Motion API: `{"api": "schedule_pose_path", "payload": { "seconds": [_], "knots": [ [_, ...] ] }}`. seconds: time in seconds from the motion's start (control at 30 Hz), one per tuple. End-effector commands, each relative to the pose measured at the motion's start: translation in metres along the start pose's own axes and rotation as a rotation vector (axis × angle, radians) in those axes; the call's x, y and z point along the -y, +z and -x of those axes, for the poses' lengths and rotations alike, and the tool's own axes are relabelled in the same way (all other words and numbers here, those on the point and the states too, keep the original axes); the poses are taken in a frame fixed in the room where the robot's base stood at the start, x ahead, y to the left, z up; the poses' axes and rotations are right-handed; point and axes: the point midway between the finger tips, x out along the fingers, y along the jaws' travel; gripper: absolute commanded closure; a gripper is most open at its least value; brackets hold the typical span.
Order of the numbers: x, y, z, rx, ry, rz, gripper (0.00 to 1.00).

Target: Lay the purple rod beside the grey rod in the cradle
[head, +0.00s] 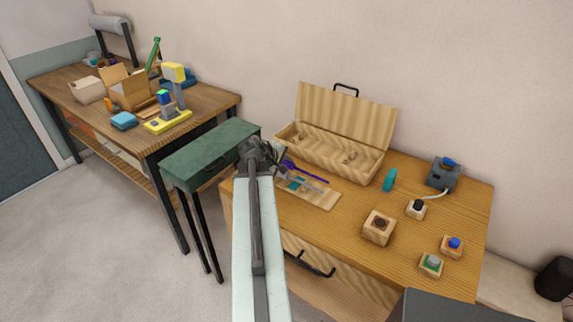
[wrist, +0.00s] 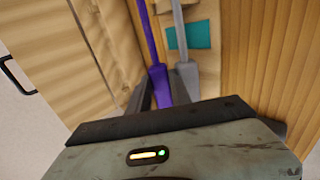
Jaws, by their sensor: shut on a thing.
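The purple rod (head: 310,173) runs out from my gripper (head: 274,160) in the head view. In the wrist view the purple rod (wrist: 149,36) has its thick end between my jaws, which are shut on it. The grey rod (wrist: 180,28) is just right of it, roughly parallel, with a narrow gap along the shafts. The grey rod passes over a pale wooden board with a teal patch (wrist: 198,36), apparently the cradle (head: 322,197). I cannot tell whether the purple rod touches the board. My arm hides part of the board's near end.
An open wooden case (head: 335,150) stands behind the board, its lid up against the wall. A teal ring (head: 389,180), a wooden block with a dark hole (head: 379,228) and several button boxes are to the right. A green cabinet (head: 208,153) adjoins the left side.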

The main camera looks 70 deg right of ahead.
Motion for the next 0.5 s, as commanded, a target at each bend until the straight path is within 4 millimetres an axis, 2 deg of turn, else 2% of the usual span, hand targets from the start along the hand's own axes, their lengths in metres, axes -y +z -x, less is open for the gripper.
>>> {"api": "schedule_pose_path", "payload": {
  "seconds": [0.03, 0.1, 0.5],
  "knots": [
    [0.0102, 0.0000, -0.0066, 0.001, -0.008, -0.001, 1.00],
    [0.0133, 0.0002, -0.0087, 0.001, -0.011, -0.002, 1.00],
    [0.0145, 0.0008, -0.0080, 0.001, -0.014, -0.003, 1.00]
  ]
}}
